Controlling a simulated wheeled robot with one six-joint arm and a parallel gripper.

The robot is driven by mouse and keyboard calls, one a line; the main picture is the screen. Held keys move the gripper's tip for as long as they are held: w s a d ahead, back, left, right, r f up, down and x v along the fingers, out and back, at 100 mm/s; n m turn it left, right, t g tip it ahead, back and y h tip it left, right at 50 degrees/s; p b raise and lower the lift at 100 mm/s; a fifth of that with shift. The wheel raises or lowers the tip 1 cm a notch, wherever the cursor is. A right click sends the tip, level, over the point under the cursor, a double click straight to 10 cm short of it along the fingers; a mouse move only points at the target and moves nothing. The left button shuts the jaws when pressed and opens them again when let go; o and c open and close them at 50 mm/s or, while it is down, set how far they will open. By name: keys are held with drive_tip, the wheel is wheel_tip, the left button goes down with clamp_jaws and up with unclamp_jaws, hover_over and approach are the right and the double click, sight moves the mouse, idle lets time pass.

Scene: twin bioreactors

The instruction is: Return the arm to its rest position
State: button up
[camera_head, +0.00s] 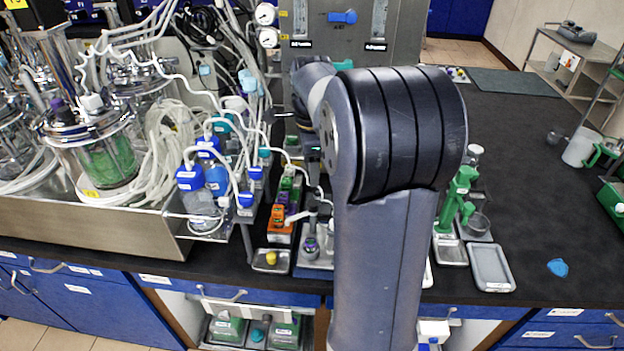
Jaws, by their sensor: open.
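My arm (395,140) rises through the middle of the head view, with a large grey link and a dark ribbed joint. A further link of it (318,85) bends away behind this joint to the left. My gripper is not visible; the near links cover part of the bench and whatever lies behind them. I cannot tell whether anything is held.
A bioreactor vessel with green contents (106,160) stands in a metal tray (110,228) at left, amid looping tubes. Blue-capped bottles (190,180), an orange block (280,222) and a green stand (456,200) flank my arm. The black bench (540,180) is mostly clear at right.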

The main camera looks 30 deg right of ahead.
sight(312, 203)
drive_tip(key=shift+r, duration=0.2)
drive_tip(key=shift+f, duration=0.1)
wheel_tip(312, 203, down, 11)
drive_tip(key=shift+r, duration=0.15)
idle(0.4)
idle(0.4)
